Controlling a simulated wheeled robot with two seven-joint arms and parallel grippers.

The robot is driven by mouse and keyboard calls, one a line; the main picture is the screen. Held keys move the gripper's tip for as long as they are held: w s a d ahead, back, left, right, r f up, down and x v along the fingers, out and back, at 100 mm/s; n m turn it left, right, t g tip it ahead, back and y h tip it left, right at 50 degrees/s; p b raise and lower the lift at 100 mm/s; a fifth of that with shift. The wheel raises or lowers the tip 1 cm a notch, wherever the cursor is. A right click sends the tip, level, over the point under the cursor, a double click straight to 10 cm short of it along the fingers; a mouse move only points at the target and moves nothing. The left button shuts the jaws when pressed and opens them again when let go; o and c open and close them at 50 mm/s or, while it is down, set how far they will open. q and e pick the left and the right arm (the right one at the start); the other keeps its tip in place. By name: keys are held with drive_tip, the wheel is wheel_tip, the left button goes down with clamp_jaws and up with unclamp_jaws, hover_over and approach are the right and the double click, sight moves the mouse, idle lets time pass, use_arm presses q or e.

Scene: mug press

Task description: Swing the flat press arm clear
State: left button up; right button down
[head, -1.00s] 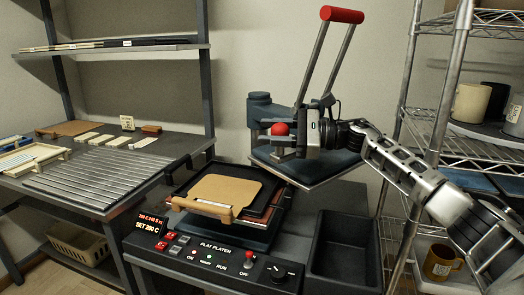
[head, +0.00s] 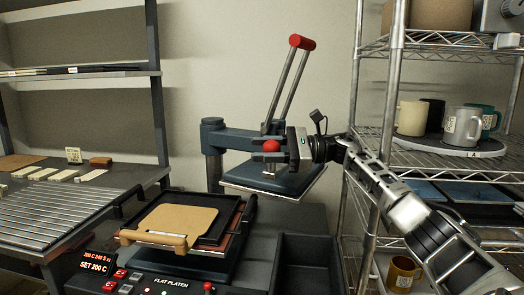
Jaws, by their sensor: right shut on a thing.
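The flat press arm (head: 243,139) is a dark blue-grey beam that reaches right from its post (head: 214,160). It carries the flat upper platen (head: 290,184) and a tall lever with a red grip (head: 302,42). The platen hangs to the right of the lower bed, clear of it. My right gripper (head: 268,158) is shut at the red ball knob (head: 271,146) on the press head; its fingers hide the stem. The lower bed bears a black-rimmed tray (head: 211,239) with a tan board (head: 177,222) and a wooden handle (head: 153,240). My left gripper is out of view.
A wire rack (head: 450,55) with mugs on a round tray (head: 480,147) stands close at the right. An empty dark bin (head: 307,262) sits below the platen. The control panel (head: 170,285) is in front, and a slatted table (head: 50,207) is at the left.

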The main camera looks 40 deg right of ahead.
drive_tip(key=c, duration=1.1)
unclamp_jaws()
drive_tip(key=shift+s+f, duration=0.15)
drive_tip(key=shift+f, duration=0.1)
drive_tip(key=shift+o, duration=1.1)
drive_tip(key=shift+s+d+r, duration=0.15)
drive_tip(key=shift+s, duration=0.05)
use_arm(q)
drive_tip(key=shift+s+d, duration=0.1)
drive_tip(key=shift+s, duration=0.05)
use_arm(e)
drive_tip(key=shift+w, duration=0.1)
drive_tip(key=shift+r, duration=0.1)
drive_tip(key=shift+r, duration=0.35)
wheel_tip(320, 180, up, 3)
drive_tip(key=shift+f, duration=0.15)
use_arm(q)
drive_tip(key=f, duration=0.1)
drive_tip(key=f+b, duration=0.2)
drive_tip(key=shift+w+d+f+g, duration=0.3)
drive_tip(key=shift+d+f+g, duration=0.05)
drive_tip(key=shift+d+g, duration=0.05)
use_arm(e)
drive_tip(key=s+a+r, duration=0.8)
drive_tip(key=s+r, duration=0.1)
drive_tip(key=s, duration=0.2)
drive_tip(key=shift+s+a+r, duration=0.15)
drive_tip(key=shift+a+r, duration=0.05)
drive_tip(key=shift+a, duration=0.05)
